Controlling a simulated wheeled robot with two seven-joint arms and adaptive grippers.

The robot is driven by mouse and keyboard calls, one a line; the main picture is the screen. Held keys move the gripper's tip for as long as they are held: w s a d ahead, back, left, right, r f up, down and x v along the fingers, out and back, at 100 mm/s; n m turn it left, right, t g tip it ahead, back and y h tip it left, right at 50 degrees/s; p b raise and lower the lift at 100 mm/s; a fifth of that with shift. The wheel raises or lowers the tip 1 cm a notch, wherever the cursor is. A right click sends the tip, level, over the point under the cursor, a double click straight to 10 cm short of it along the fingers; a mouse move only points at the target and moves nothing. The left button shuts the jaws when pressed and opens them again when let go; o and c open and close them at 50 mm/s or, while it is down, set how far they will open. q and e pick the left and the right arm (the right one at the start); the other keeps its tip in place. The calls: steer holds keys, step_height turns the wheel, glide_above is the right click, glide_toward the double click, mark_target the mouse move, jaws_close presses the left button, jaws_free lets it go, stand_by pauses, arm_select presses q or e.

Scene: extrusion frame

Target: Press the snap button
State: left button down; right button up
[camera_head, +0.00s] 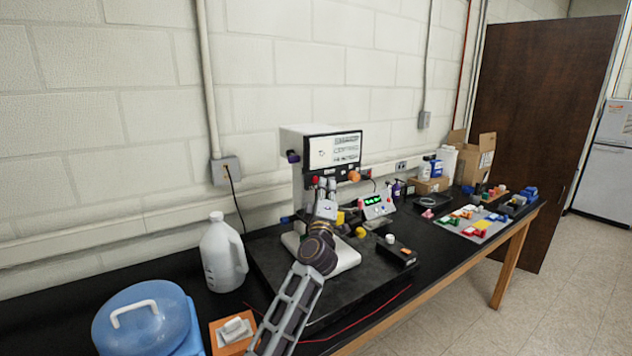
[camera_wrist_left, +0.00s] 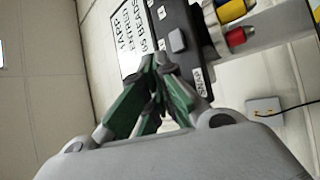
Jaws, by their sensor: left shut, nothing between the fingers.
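A machine with a screen (camera_head: 333,148) stands against the wall. Its dark front strip, which carries the buttons, lies just beyond my left gripper (camera_head: 327,186). My right gripper is out of view.
Red and yellow knobs stick out of the machine near the strip. A white jug (camera_head: 223,255) and a blue container (camera_head: 146,320) stand at the left. A small device with a green display (camera_head: 374,202) stands right of my gripper. Coloured parts lie farther right.

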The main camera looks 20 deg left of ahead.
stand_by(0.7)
arm_select(q)
steer(key=shift+w+a+p, duration=0.2)
steer(key=shift+a+p, duration=0.1)
steer(key=shift+p, duration=0.15)
steer(key=shift+w+a, duration=0.3)
steer(key=shift+a, duration=0.1)
stand_by(1.1)
steer(key=shift+s+d+p, duration=0.15)
steer(key=shift+d+p, duration=0.05)
steer(key=shift+p, duration=0.2)
steer(key=shift+s+d+p, duration=0.35)
steer(key=shift+d, duration=0.1)
steer(key=shift+s+d, duration=0.1)
stand_by(0.4)
steer(key=shift+s+d+p, duration=0.5)
steer(key=shift+s+d, duration=0.25)
steer(key=shift+d, duration=0.2)
steer(key=shift+s+d+p, duration=0.45)
steer(key=shift+s+d, duration=0.3)
steer(key=shift+d, duration=0.2)
